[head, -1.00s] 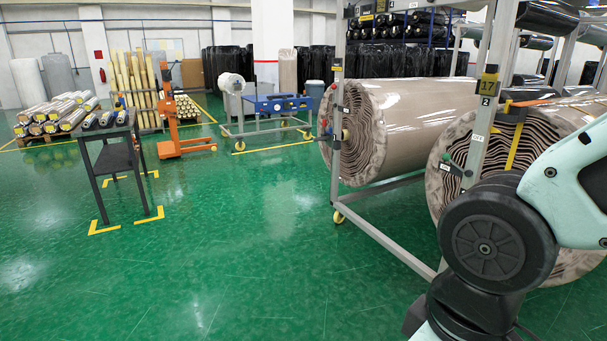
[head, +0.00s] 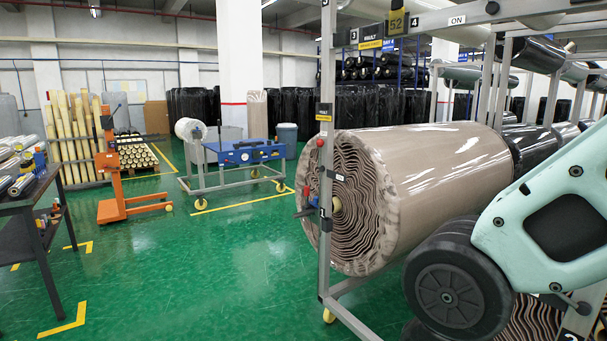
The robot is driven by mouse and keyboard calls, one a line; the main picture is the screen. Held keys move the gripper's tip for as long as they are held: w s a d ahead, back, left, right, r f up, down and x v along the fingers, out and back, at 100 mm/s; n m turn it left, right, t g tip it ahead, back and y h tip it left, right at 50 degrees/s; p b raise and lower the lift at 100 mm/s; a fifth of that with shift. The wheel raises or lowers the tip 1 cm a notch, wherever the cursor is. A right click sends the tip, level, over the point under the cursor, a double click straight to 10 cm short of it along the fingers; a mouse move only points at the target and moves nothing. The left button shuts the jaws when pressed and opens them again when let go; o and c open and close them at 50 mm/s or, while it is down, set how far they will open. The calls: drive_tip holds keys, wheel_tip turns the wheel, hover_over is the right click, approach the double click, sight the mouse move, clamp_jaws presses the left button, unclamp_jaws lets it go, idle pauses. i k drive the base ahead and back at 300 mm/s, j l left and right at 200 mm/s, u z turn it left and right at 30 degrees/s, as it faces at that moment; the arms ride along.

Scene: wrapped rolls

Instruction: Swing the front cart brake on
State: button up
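A grey metal rack frame (head: 325,140) on the right holds a large brown wrapped roll (head: 425,180). A yellow caster (head: 329,315) shows at the foot of its post. Red and blue lever-like fittings (head: 311,192) sit on the post by the roll's end. The top beam carries an ON label (head: 457,21), with a small dark knob (head: 491,8) beside it. A blue-topped cart (head: 246,151) on yellow casters stands farther back. I cannot tell which part is the front cart brake. My gripper is out of view; only my arm shows at lower right.
A dark table (head: 28,207) with rolls stands at the left edge. An orange lifter (head: 113,165) stands behind it, left of the blue cart. Green floor (head: 200,270) is clear between table and rack. More rolls fill the right side behind my arm.

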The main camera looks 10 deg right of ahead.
sight(320, 143)
drive_tip(key=i+j, duration=0.1)
drive_tip(key=i, duration=0.5)
drive_tip(key=i+j+z, duration=0.1)
drive_tip(key=i, duration=0.5)
drive_tip(key=i+j, duration=0.1)
drive_tip(key=i, duration=0.5)
drive_tip(key=i+j+z, duration=0.1)
drive_tip(key=i, duration=0.45)
